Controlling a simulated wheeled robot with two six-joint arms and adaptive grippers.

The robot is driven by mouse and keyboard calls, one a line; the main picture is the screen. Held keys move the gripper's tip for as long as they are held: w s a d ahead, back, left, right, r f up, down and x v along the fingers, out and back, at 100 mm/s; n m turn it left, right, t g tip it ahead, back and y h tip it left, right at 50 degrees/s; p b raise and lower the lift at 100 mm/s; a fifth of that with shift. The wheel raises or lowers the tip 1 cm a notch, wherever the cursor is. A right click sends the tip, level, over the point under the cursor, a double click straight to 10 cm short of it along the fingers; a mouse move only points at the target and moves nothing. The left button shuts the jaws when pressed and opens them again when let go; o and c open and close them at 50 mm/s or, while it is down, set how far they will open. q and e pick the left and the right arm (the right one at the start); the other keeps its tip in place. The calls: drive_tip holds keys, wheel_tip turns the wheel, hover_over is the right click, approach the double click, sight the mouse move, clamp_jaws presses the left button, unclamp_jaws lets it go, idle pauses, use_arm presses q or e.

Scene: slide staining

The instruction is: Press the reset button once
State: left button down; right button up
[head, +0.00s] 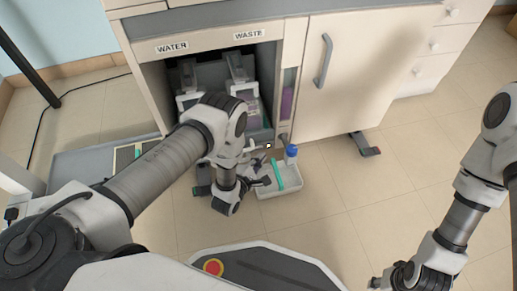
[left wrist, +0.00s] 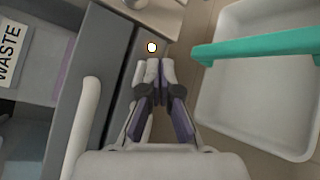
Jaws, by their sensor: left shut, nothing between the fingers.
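My right gripper (head: 380,284) is partly cut off at the bottom edge.
The cabinet bay (head: 160,92) holds containers under WATER and WASTE labels. Floor at the right is mostly clear.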

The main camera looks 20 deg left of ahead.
idle(0.7)
use_arm(q)
drive_tip(key=shift+w+a, duration=0.2)
drive_tip(key=shift+w, duration=0.15)
drive_tip(key=shift+w+a, duration=0.2)
drive_tip(key=shift+w, duration=0.1)
idle(0.4)
idle(0.3)
drive_tip(key=shift+s+d+p, duration=0.4)
drive_tip(key=shift+s, duration=0.25)
drive_tip(key=s+d+p, duration=0.1)
drive_tip(key=s, duration=0.1)
drive_tip(key=s+d+p, duration=0.1)
drive_tip(key=s+d, duration=0.1)
idle(0.3)
